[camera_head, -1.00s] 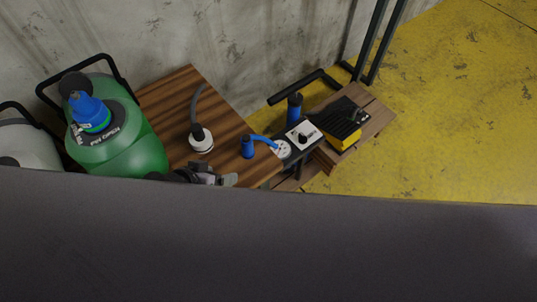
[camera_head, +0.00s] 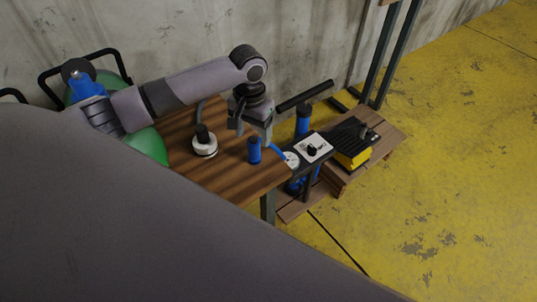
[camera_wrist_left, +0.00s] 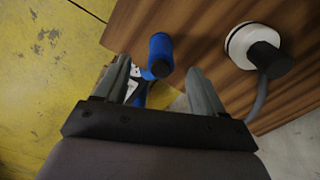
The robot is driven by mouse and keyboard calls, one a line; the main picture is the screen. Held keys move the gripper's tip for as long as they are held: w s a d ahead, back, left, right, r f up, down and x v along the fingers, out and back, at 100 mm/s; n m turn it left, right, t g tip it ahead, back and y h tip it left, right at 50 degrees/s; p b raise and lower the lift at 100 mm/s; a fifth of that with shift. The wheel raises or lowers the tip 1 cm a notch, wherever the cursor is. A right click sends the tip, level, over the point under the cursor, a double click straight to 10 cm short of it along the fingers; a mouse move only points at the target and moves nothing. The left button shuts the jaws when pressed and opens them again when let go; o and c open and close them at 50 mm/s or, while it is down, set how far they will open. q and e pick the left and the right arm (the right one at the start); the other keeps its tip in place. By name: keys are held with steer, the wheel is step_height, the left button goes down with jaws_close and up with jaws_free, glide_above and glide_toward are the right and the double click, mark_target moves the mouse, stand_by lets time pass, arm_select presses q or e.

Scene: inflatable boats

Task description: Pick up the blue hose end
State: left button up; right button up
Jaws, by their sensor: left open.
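In the left wrist view the blue hose end (camera_wrist_left: 160,55) lies ahead, between the lines of the two open fingers (camera_wrist_left: 160,78). The fingers look empty, and I cannot tell whether they touch it. My right gripper is not in view.
A white round fitting with a black top (camera_head: 204,142) and grey hose stands left on the wooden table (camera_head: 222,176). A black handle and a control box (camera_head: 313,148) are at the right. A green tank (camera_head: 150,145) is partly hidden behind my arm.

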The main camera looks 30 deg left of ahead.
mark_target(254, 149)
arm_select(q)
step_height(254, 149, down, 7)
steer(key=shift+w+b, duration=0.15)
steer(key=shift+b, duration=0.8)
steer(key=c, duration=1.2)
